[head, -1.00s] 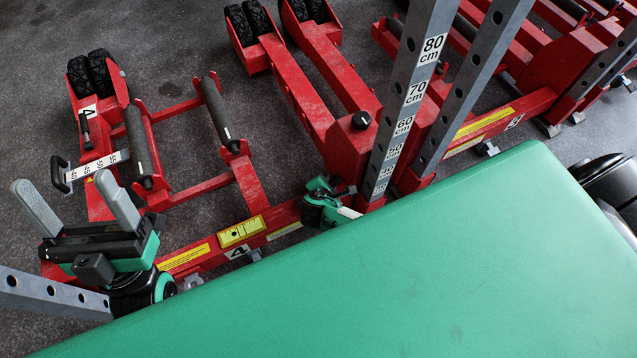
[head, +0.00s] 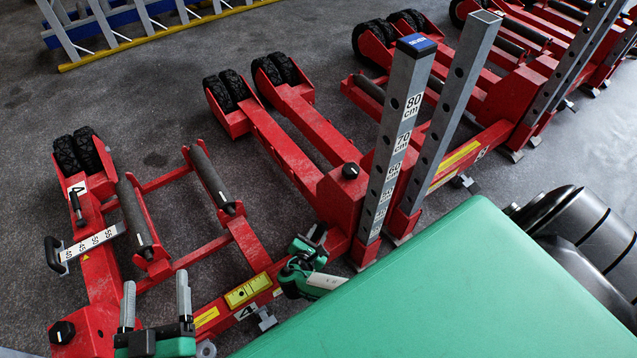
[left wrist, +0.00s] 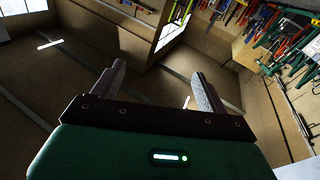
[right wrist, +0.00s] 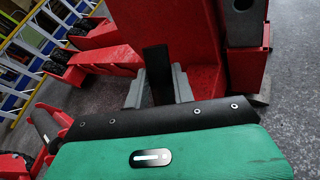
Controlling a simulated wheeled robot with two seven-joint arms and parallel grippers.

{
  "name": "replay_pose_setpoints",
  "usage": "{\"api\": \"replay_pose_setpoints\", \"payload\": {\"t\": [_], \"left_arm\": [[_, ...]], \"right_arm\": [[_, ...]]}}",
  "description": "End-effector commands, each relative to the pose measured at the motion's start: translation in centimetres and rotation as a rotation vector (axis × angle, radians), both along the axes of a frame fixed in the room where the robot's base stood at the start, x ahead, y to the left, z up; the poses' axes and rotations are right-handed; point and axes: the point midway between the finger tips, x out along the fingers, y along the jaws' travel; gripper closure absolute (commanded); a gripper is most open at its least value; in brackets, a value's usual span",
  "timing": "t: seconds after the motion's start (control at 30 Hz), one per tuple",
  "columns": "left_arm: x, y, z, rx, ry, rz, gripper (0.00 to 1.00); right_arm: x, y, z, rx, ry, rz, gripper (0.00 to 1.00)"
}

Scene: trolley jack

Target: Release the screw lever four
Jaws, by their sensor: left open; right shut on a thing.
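The red jack marked 4 (head: 100,265) stands at the left in the head view. My right gripper (head: 312,240) is low at the foot of its grey upright with the centimetre scale (head: 393,150). In the right wrist view a black lever (right wrist: 156,68) stands between the grey fingertips (right wrist: 158,88), in front of a red housing; the gripper is shut on it. The fingers hide its lower part. My left gripper (head: 156,300) is open and empty at the bottom left, fingers pointing up. The left wrist view shows its parted fingers (left wrist: 155,85) with nothing between.
A black handle (head: 77,208) and a black T-handle with a scale strip (head: 92,242) sit on the jack's left arm. My green body cover fills the lower right. More red jacks (head: 490,90) stand behind. Grey floor (head: 180,70) is free at upper left.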

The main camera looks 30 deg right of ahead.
Motion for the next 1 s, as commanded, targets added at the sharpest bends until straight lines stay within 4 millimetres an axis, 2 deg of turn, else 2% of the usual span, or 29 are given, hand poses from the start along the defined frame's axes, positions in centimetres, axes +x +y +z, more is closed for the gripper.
{"api": "replay_pose_setpoints", "payload": {"t": [0.17,0.6,0.8,1.0], "left_arm": [[0.4,0.4,1.2,-0.017,-0.068,0.013,0.24],[0.6,2.1,6.8,-0.087,-0.364,0.064,0.24],[0.4,2.4,7.9,-0.101,-0.423,0.073,0.24],[0.3,2.5,8.1,-0.104,-0.436,0.075,0.24]], "right_arm": [[-0.1,1.8,0.5,-0.155,-0.004,0.000,1.00],[-0.2,4.3,1.3,-0.404,-0.012,0.001,1.00],[-0.2,4.8,1.4,-0.442,-0.014,0.001,1.00],[-0.2,4.9,1.4,-0.451,-0.014,0.002,1.00]]}}
